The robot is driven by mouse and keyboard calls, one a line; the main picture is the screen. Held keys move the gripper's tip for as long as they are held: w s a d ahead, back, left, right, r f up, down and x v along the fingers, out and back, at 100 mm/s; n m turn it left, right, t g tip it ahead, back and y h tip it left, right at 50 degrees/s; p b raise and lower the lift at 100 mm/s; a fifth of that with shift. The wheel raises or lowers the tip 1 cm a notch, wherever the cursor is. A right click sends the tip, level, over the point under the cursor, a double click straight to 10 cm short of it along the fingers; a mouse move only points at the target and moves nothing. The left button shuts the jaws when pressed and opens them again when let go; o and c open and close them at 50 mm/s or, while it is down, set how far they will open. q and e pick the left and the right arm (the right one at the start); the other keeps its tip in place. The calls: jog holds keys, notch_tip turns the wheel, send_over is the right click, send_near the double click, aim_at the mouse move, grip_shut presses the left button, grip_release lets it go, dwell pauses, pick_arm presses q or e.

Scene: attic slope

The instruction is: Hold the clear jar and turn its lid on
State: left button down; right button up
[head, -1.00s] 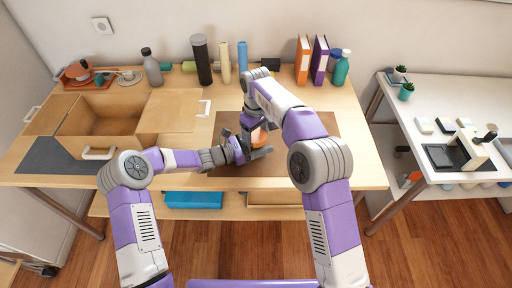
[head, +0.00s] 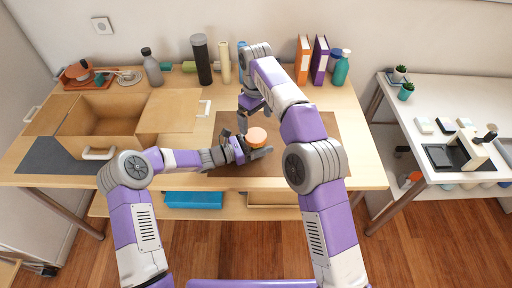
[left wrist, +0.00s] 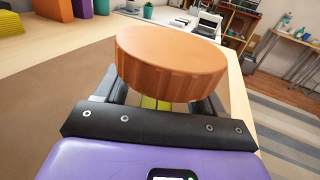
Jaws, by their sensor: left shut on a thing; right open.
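An orange-brown round lid (head: 257,135) shows over the brown mat, at my left gripper (head: 256,152). In the left wrist view the lid (left wrist: 172,62) is large and its ribbed rim stands above the fingers. My left gripper is shut on the jar under the lid. The clear jar itself is mostly hidden by the lid and the gripper, so I cannot tell how the lid is seated. My right gripper (head: 243,124) is open, apart from the lid, just behind and left of it.
The brown mat (head: 310,150) has free room to the right. An open wooden box (head: 100,122) stands left. Bottles, rolls and binders (head: 302,60) line the back edge. A white side table (head: 440,95) stands at the right.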

jog(key=shift+r, duration=0.25)
pick_arm(q)
grip_release()
jog(key=p+v, duration=0.1)
jog(key=v, duration=0.6)
jog(key=shift+s+a, duration=0.1)
jog(key=shift+a, duration=0.15)
pick_arm(e)
jog(key=shift+r, duration=0.7)
